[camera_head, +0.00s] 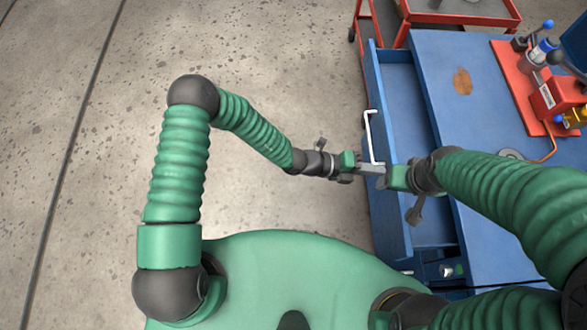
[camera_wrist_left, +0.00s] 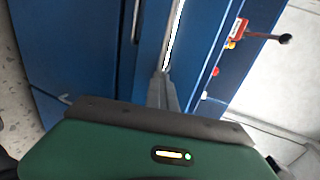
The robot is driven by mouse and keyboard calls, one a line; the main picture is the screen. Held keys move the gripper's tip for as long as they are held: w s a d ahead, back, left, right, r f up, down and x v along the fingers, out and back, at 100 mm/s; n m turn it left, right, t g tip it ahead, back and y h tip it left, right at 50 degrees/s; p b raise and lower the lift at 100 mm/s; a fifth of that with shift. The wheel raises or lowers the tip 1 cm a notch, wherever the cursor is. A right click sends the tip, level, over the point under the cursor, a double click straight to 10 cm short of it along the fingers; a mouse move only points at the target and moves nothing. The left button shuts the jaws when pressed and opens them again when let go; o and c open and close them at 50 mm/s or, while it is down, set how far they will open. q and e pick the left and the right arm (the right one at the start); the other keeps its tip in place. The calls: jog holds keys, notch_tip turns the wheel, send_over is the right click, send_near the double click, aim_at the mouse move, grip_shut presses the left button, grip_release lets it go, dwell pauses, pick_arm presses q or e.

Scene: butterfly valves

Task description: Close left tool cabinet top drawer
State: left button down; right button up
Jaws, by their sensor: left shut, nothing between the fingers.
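The blue tool cabinet (camera_head: 480,190) stands at the right of the head view. Its top drawer (camera_head: 403,110) is pulled out to the left, and its inside looks empty. A white bar handle (camera_head: 369,135) is on the drawer's front. My left gripper (camera_head: 374,168) is shut and empty, its tips close to the lower end of the handle; I cannot tell whether they touch. The left wrist view shows its fingers (camera_wrist_left: 163,92) just below the bright handle (camera_wrist_left: 175,35). My right gripper (camera_head: 380,180) overlaps the drawer near the left one; its fingers are mostly hidden.
A red cart (camera_head: 460,12) stands behind the cabinet. The concrete floor (camera_head: 290,80) left of the drawer is clear. My right arm covers the cabinet's near right part.

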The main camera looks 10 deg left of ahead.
pick_arm(q)
jog(key=d, duration=0.4)
jog(key=w+d, duration=0.1)
jog(key=d, duration=0.3)
jog(key=w+d+b, duration=0.1)
jog(key=d, duration=0.3)
jog(key=shift+w+d+f, duration=0.1)
jog(key=shift+d+f, duration=0.1)
jog(key=shift+d, duration=0.2)
pick_arm(e)
jog(key=shift+d+f, duration=0.3)
jog(key=shift+d, duration=0.25)
jog(key=shift+d+f, duration=0.3)
jog(key=shift+d, duration=0.2)
pick_arm(q)
jog(key=shift+w+d, duration=0.1)
jog(key=shift+d, duration=0.1)
jog(key=shift+w+d+r, duration=0.1)
jog(key=shift+d+r, duration=0.05)
jog(key=shift+r, duration=0.05)
pick_arm(e)
jog(key=shift+a, duration=0.75)
pick_arm(q)
jog(key=shift+d+r, duration=0.1)
pick_arm(e)
jog(key=shift+r, duration=0.1)
